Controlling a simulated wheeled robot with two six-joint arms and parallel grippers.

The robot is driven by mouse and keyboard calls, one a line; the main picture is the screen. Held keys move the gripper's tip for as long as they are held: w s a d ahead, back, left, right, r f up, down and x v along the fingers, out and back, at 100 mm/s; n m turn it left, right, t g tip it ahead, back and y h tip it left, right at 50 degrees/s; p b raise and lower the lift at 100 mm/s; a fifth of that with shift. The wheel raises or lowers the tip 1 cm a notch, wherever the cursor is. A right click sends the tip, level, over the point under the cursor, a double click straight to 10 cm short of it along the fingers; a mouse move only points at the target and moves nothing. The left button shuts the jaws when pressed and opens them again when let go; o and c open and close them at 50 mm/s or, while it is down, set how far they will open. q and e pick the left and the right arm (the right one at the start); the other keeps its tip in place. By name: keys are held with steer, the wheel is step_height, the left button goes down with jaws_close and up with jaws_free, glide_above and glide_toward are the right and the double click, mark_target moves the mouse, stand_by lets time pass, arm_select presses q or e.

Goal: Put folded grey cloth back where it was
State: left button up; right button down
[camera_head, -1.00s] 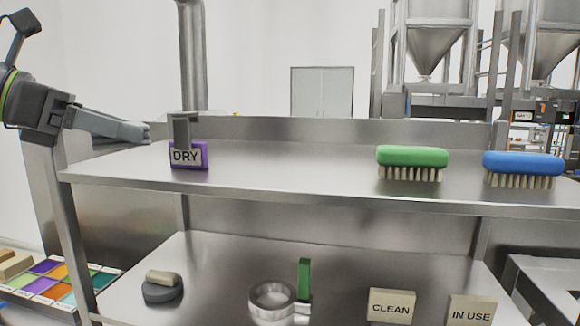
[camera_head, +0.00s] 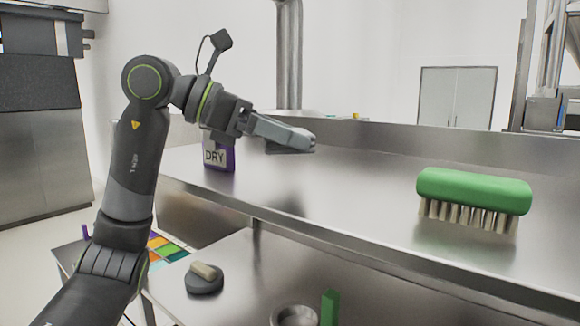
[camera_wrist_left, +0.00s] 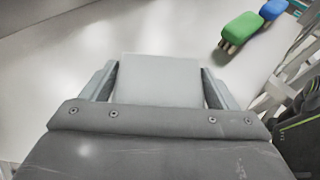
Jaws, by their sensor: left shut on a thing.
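The folded grey cloth (camera_wrist_left: 158,82) is a flat pale grey block between the fingers of my left gripper in the left wrist view. My left gripper (camera_head: 300,140) is shut on it and holds it above the upper steel shelf (camera_head: 330,190), right of the DRY sign. In the head view the fingers hide most of the cloth. The purple-edged DRY sign (camera_head: 215,155) stands at the left end of the upper shelf, partly behind the gripper. My right gripper is not in view.
A green brush (camera_head: 473,192) stands on the upper shelf at the right. A blue brush (camera_wrist_left: 273,10) shows beyond it in the left wrist view. A dark round holder (camera_head: 204,284) with a tan piece on it sits on the lower shelf. The middle of the upper shelf is clear.

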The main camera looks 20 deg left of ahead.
mark_target(292, 182)
arm_select(q)
steer(key=shift+w+f, duration=0.1)
steer(key=shift+f, duration=0.25)
steer(key=f, duration=0.1)
steer(key=d+f, duration=0.2)
steer(key=f, duration=0.1)
steer(key=shift+w+b, duration=0.15)
steer(key=shift+b, duration=0.25)
steer(key=shift+a+f, duration=0.1)
steer(key=shift+a, duration=0.45)
steer(key=shift+d+f, duration=0.1)
steer(key=o, duration=0.7)
steer(key=shift+d, duration=0.2)
steer(key=shift+c, duration=0.2)
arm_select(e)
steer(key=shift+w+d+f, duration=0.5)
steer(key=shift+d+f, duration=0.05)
arm_select(q)
steer(key=shift+a, duration=0.1)
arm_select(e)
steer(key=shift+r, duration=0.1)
